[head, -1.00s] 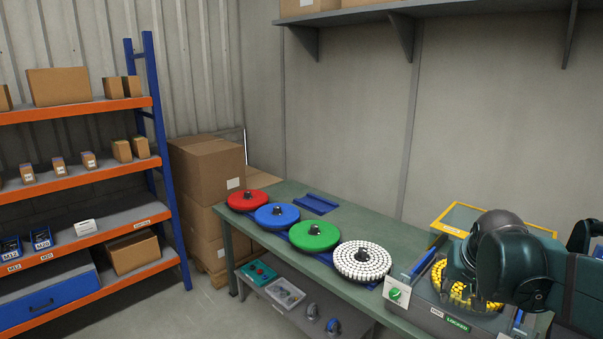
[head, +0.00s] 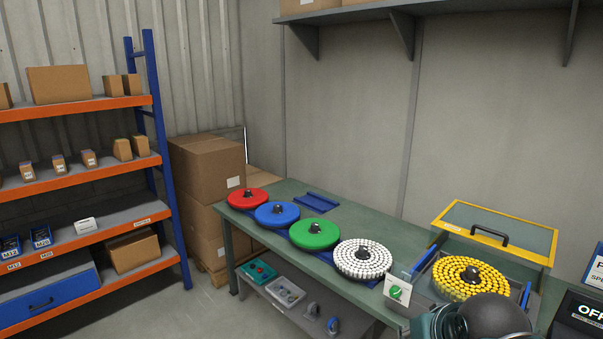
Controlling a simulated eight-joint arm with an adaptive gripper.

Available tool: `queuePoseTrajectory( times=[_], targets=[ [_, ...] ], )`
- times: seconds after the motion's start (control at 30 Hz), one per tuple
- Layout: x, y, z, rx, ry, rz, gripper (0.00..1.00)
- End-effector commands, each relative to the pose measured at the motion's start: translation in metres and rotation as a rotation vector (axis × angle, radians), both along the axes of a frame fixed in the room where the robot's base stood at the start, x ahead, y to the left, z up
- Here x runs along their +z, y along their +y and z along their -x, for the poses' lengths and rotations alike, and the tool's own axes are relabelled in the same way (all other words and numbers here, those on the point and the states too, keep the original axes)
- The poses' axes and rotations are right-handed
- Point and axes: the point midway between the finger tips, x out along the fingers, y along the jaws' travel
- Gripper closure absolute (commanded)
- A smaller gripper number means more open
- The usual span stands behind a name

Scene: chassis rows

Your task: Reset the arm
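My arm shows only as a dark rounded link at the bottom right of the head view, in front of the machine at the bench's right end. My gripper is not visible in the head view, so its state and anything in it are hidden. A yellow disc of small pieces (head: 468,277) with a black centre knob sits in the grey machine. The machine's yellow-framed lid (head: 497,233) stands raised behind the disc.
Red (head: 247,199), blue (head: 277,214), green (head: 314,234) and white (head: 363,258) discs line the green bench (head: 397,233). A blue empty holder (head: 317,203) lies behind them. A wall shelf (head: 370,12) hangs above. Orange shelving (head: 85,172) and cardboard boxes (head: 207,165) stand left.

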Motion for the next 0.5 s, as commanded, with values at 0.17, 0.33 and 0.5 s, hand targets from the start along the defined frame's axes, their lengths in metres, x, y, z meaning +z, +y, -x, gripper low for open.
queuePoseTrajectory(
  times=[0.17,0.33,0.5],
  targets=[
    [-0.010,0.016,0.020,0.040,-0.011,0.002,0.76],
    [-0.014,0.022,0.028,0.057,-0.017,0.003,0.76],
    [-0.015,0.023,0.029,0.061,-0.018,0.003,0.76]
  ],
)
